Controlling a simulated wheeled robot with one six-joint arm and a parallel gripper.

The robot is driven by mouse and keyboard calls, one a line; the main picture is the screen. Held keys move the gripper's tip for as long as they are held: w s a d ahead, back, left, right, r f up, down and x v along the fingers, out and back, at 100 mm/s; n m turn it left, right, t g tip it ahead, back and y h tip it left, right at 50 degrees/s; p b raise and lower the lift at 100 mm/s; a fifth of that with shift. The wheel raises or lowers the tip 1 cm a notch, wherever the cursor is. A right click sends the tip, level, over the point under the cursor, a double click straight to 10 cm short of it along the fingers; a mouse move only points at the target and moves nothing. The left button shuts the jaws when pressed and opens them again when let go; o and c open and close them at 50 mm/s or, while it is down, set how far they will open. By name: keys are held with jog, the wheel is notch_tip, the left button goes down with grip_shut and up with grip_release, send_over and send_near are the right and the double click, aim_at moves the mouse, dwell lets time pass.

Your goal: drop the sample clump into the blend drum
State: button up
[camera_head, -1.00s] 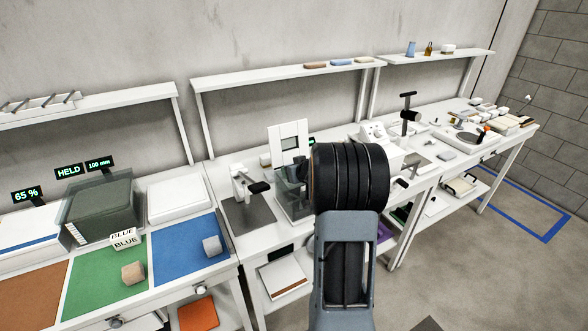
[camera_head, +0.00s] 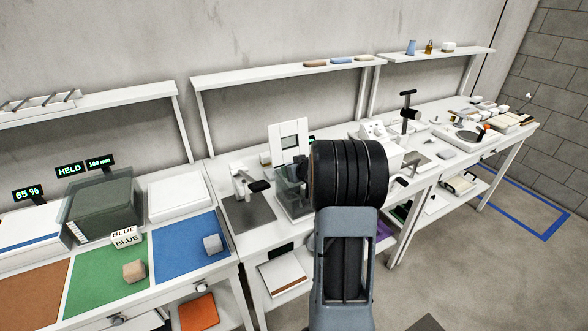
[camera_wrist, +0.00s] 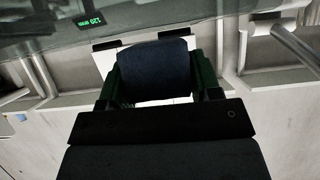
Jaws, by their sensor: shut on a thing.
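In the wrist view my gripper (camera_wrist: 155,80) is shut on a dark navy, rounded block, the sample clump (camera_wrist: 152,66). Its dark green fingers press on the clump's left and right sides. The gripper is out of sight in the head view, where my arm covers the middle. I cannot tell for certain which thing is the blend drum. A dark green box under a clear cover (camera_head: 105,207) stands on the left bench.
A tan cube (camera_head: 134,271) lies on a green mat (camera_head: 90,285), a grey cube (camera_head: 212,244) on a blue mat (camera_head: 180,255). In the wrist view a green display (camera_wrist: 88,21) sits behind glass.

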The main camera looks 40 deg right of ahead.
jog(key=o, duration=1)
jog(key=shift+r, duration=0.1)
jog(key=p+v, duration=0.2)
jog(key=v, duration=1.1)
jog(key=shift+s, duration=0.4)
